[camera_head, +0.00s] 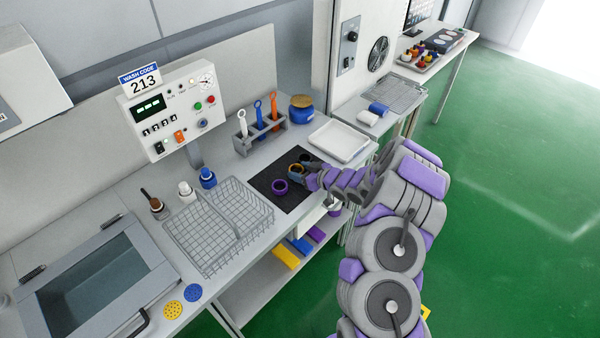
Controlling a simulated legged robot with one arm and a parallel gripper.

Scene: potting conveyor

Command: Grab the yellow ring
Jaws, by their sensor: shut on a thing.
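A yellow ring (296,166) shows at the far part of the dark mat (263,182), at the tip of my gripper (302,175). My gripper reaches in from the right, low over the mat, and is shut on the ring's near right side. The gripper hides part of the ring, and I cannot tell whether it touches the mat. A purple ring (280,187) lies on the mat just left of my gripper. A dark ring (305,157) is just beyond.
A wire basket (218,228) stands left of the mat, a white tray (339,142) behind it. A tool rack (262,138) and blue jar (301,110) stand further back. Green floor (500,220) is open at right.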

